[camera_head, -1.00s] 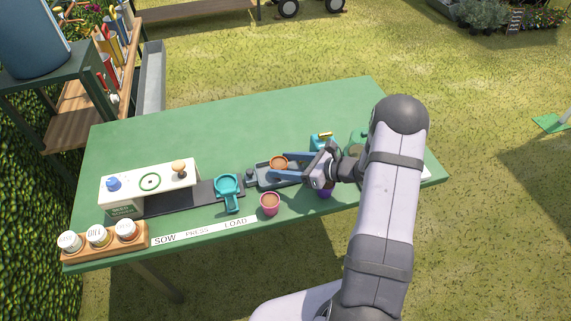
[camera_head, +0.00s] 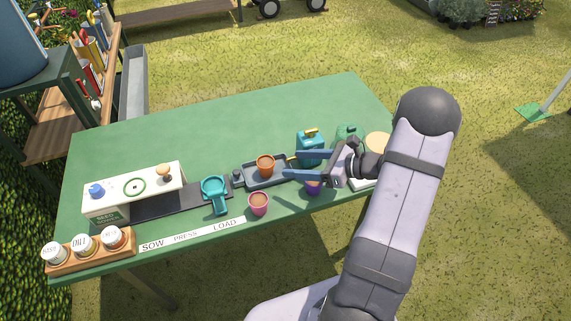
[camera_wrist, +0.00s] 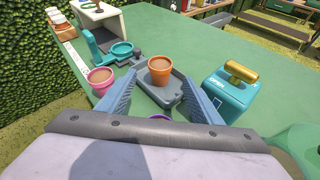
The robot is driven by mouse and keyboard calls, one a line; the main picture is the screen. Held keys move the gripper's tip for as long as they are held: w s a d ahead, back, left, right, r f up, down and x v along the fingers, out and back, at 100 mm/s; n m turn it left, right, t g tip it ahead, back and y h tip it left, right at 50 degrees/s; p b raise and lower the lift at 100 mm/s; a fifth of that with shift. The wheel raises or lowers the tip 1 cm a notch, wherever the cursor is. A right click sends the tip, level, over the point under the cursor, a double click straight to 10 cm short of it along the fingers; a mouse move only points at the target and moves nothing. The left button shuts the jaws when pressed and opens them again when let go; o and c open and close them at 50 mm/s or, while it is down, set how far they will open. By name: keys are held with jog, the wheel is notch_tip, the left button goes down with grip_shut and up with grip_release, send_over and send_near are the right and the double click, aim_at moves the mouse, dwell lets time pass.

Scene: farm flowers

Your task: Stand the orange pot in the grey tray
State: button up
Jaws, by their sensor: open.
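The orange pot (camera_head: 265,165) stands upright in the grey tray (camera_head: 250,184), with brown fill showing at its top. Both also show in the wrist view, the pot (camera_wrist: 160,71) upright on the tray (camera_wrist: 172,97). My gripper (camera_head: 291,164) is open and empty, its blue fingers apart and pointing toward the tray from the right. In the wrist view the fingers (camera_wrist: 158,97) lie either side of the view of the pot, with a gap between them and it. Nothing touches the pot except the tray.
A pink pot (camera_head: 259,204) and a purple pot (camera_head: 313,187) stand near the front edge. A teal round holder (camera_head: 214,190) and a white seed station (camera_head: 133,190) stand left. The table's back is clear.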

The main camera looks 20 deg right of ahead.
jog(key=shift+v, duration=1.35)
jog(key=s+a+n+g+h, duration=0.2)
jog(key=s+a+n+g, duration=0.6)
jog(key=s+a+n, duration=0.3)
jog(key=s+n+g+h, duration=0.1)
jog(key=s+n+h, duration=0.7)
jog(key=n, duration=0.9)
jog(key=shift+d+r, duration=0.15)
jog(key=shift+r, duration=0.2)
jog(key=shift+s, duration=0.1)
